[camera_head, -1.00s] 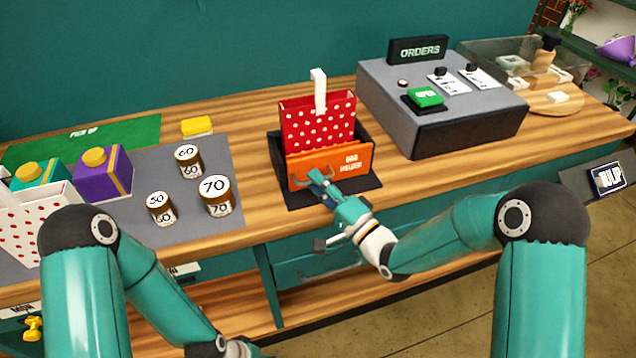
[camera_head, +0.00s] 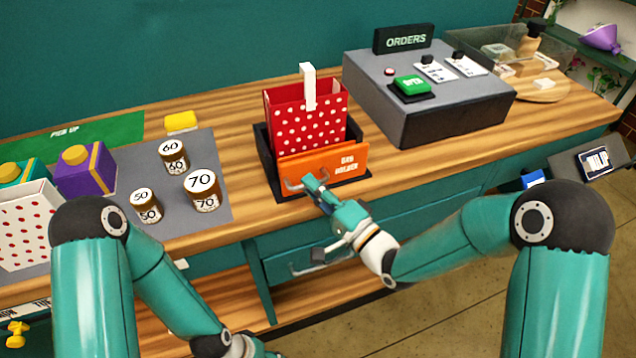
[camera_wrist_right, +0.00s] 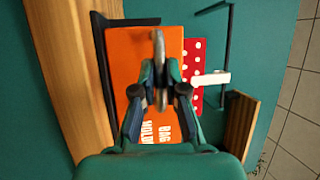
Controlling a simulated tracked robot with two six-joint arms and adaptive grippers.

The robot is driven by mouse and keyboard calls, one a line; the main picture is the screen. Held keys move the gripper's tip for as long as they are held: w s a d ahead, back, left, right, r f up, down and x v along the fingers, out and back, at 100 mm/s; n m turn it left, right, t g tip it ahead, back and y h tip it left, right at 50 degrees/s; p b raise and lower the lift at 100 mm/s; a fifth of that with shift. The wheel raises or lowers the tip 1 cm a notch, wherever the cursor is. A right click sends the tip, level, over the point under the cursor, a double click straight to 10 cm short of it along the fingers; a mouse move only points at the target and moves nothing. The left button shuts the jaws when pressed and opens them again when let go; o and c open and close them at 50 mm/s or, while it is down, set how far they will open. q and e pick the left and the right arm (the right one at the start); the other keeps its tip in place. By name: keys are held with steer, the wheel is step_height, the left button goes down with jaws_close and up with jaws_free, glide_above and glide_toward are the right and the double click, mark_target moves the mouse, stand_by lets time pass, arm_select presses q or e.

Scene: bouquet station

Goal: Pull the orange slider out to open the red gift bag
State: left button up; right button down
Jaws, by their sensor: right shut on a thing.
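The red gift bag (camera_head: 310,130) with white dots stands upright in a dark holder (camera_head: 264,148) on the counter. A white strip (camera_head: 308,88) rises over its top rim. The orange slider (camera_head: 328,167), lettered "BAG HOLDER", stands in front of the bag; it also shows in the right wrist view (camera_wrist_right: 130,60). My right gripper (camera_head: 305,183) is shut on the slider at its front, left of the lettering. My left gripper is out of view below the picture.
A grey order station (camera_head: 430,85) stands right of the holder. Bare counter lies between mat and holder.

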steer(key=shift+f, duration=0.25)
steer(key=c, duration=1.3)
jaws_free()
steer(key=shift+c, duration=0.2)
steer(key=shift+o, duration=0.7)
steer(key=shift+r, duration=0.1)
steer(key=v, duration=1.2)
